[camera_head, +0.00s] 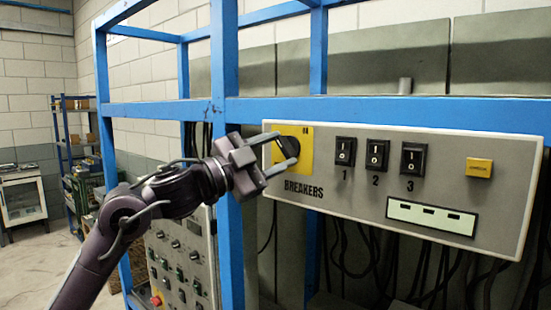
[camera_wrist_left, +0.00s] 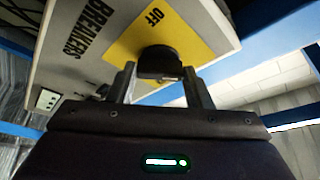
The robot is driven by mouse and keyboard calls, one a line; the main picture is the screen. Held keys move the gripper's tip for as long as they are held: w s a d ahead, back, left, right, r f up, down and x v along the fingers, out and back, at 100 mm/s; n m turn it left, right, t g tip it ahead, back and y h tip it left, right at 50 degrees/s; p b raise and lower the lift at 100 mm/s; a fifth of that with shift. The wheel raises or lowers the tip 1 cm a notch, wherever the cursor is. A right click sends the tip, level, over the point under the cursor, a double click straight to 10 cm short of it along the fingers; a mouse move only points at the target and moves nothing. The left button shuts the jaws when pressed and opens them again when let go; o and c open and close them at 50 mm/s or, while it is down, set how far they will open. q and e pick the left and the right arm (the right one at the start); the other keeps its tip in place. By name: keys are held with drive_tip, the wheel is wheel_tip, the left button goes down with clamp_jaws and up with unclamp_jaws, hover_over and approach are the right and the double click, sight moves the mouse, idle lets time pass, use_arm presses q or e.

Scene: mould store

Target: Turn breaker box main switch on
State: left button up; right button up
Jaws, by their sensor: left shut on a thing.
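The grey breaker panel (camera_head: 350,200) is marked BREAKERS and hangs on a blue frame. Its main switch is a black rotary knob (camera_head: 288,147) on a yellow plate (camera_head: 306,152) at the panel's left end. My left gripper (camera_head: 280,151) is shut on the knob, its fingers on either side. In the left wrist view the knob (camera_wrist_left: 158,62) sits between the two fingers (camera_wrist_left: 160,82), and OFF is printed on the yellow plate (camera_wrist_left: 190,38). The gripper partly hides the knob and plate in the head view, so the knob's exact angle is unclear. My right gripper is not in view.
Black rocker switches (camera_head: 376,154) numbered 1 to 3 and a small yellow label (camera_head: 479,168) are on the panel. Blue frame bars (camera_head: 380,110) run above and beside it. Cables (camera_head: 385,262) hang below. A second control box (camera_head: 180,262) stands lower left.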

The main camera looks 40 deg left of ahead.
use_arm(q)
drive_tip(key=m+g, duration=0.1)
drive_tip(key=m, duration=0.3)
drive_tip(key=shift+a+r, duration=0.1)
drive_tip(key=shift+r, duration=0.1)
drive_tip(key=m+g, duration=0.1)
drive_tip(key=m, duration=0.1)
drive_tip(key=shift+r+m+h, duration=0.1)
drive_tip(key=shift+m+h, duration=0.2)
drive_tip(key=shift+h, duration=0.1)
drive_tip(key=shift+m+g+p, duration=0.45)
drive_tip(key=shift+m+g, duration=0.15)
drive_tip(key=shift+m, duration=0.3)
drive_tip(key=o, duration=1)
